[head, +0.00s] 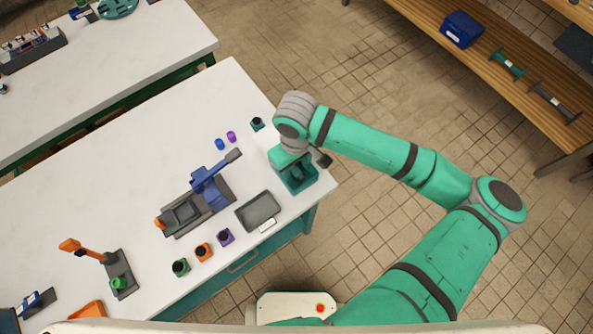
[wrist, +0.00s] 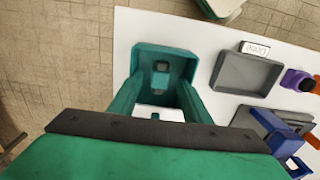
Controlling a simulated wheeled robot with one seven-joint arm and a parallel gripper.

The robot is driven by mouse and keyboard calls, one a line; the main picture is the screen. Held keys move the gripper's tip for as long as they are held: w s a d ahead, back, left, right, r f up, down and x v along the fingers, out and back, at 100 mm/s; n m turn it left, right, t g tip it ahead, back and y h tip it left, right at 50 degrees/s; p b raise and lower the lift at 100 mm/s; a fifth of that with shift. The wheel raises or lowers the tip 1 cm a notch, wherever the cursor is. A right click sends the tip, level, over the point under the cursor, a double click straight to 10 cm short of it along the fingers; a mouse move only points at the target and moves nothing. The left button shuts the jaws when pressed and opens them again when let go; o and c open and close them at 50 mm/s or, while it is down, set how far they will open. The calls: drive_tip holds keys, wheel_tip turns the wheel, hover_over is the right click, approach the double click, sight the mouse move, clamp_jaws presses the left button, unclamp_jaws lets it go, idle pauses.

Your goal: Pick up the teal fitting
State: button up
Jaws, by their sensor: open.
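The teal fitting (head: 257,124), a small dark-teal piece with a black top, stands near the table's far edge in the head view. It is left of and beyond my gripper. I cannot clearly make it out in the wrist view. My gripper (wrist: 160,92) is open, its two teal fingers apart with nothing seen held. It points down over a teal open-topped holder (wrist: 186,53) near the table's right corner. This holder also shows in the head view (head: 309,184), partly covered by my arm. A small dark and teal part sits inside it.
A grey tray (head: 272,199) with a label lies left of the holder. Purple (head: 225,237), orange (head: 204,252) and green (head: 181,267) fittings stand along the front. A blue-armed fixture (head: 211,184) stands mid-table. Two small caps (head: 225,140) lie near the teal fitting.

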clamp_jaws()
idle(0.3)
